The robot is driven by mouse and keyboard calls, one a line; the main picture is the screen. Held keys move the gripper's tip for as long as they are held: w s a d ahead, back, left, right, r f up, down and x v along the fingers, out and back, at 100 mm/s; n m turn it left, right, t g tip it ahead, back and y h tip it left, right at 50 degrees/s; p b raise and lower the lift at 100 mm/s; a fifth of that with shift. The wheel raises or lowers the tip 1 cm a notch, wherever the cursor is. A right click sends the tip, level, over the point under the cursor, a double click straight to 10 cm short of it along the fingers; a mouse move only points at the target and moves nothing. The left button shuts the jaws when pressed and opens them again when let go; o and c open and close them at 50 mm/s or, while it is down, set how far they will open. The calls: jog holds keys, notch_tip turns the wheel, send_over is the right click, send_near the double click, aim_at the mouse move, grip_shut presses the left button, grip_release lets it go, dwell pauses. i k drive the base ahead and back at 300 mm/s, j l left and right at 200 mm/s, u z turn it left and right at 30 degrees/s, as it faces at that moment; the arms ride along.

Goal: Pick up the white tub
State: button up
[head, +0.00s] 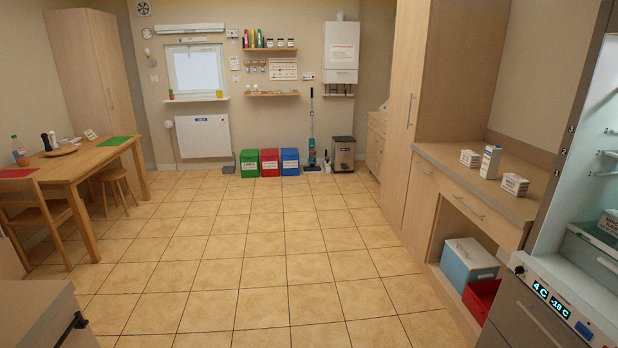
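Nothing in view is clearly a white tub. On the right counter (455,165) stand a small low white container (470,158), a taller white carton (490,162) and a second low white container (514,184) with dark print. The two low ones look boxy, and I cannot tell whether either is a tub. Another white printed item (608,222) is partly cut off by the right edge, inside the open fridge. My gripper is not in view.
The tiled floor (250,265) is clear in the middle. A wooden table (95,165) with a chair and stool stands left. Green, red and blue bins (269,162) line the back wall. A blue-and-white cooler (468,262) and red crate (482,298) sit under the counter.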

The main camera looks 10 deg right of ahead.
aim_at(471, 160)
jog(key=i, duration=1.95)
jog(key=i+z, duration=0.2)
jog(key=i, duration=0.25)
jog(key=i+j+z, duration=0.15)
jog(key=i, duration=0.25)
jog(key=i+j+z, duration=0.2)
jog(key=i, duration=0.25)
jog(key=z, duration=1.05)
